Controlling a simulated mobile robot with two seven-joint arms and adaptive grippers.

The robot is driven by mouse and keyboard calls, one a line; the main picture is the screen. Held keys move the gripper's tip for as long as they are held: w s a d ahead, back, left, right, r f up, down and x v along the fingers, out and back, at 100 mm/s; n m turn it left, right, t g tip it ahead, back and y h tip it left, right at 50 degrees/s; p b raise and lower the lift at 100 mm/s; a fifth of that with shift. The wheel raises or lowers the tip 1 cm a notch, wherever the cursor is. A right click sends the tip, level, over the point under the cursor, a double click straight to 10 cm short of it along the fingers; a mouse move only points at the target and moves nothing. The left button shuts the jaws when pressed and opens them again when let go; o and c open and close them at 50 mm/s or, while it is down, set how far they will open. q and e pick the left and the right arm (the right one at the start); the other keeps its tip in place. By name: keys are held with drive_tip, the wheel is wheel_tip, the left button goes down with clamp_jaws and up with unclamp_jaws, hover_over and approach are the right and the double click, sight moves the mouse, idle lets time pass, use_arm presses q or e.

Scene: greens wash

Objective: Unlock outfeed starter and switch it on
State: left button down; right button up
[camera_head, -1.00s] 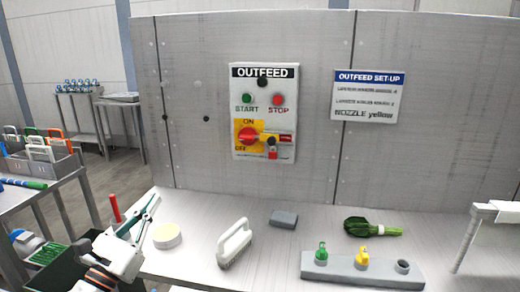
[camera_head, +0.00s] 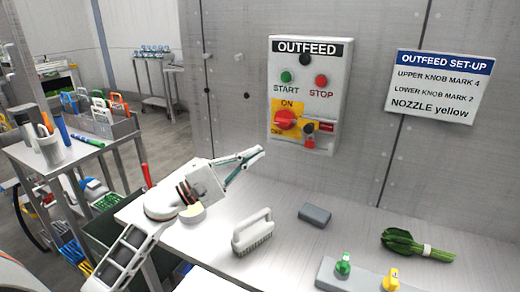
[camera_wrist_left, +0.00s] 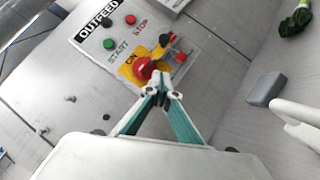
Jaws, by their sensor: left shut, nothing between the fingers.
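The grey outfeed starter panel (camera_head: 332,60) is on the metal wall, with a green START button (camera_head: 286,76) and a red STOP button (camera_head: 321,80). Below them, a red rotary switch (camera_head: 286,119) sits on a yellow ON/OFF plate; it also shows in the wrist view (camera_wrist_left: 146,68). A small lock with a red body (camera_head: 310,143) hangs at the plate's lower right; its shackle is too small to make out. My left gripper (camera_head: 258,152) is shut and empty, below and left of the panel. In the wrist view its tips (camera_wrist_left: 160,88) appear just below the switch. My right gripper is out of view.
The bench below holds a white-handled brush (camera_head: 253,233), a grey block (camera_head: 314,215), leafy greens (camera_head: 405,243) and a grey base with green (camera_head: 343,264) and yellow (camera_head: 391,279) knobs. A set-up sign (camera_head: 437,85) hangs right of the panel.

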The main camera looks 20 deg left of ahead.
use_arm(q)
drive_tip(key=p, duration=0.2)
approach(302, 125)
drive_tip(key=w, duration=0.2)
drive_tip(key=d+p, duration=0.1)
drive_tip(key=d+r, duration=0.1)
drive_tip(key=d, duration=0.1)
drive_tip(key=d+r+p, duration=0.1)
drive_tip(key=shift+w+d+p, duration=0.3)
drive_tip(key=shift+p, duration=0.05)
drive_tip(key=shift+f, duration=0.1)
drive_tip(key=d, duration=0.4)
drive_tip(key=shift+s+d, duration=0.1)
drive_tip(key=shift+d, duration=0.1)
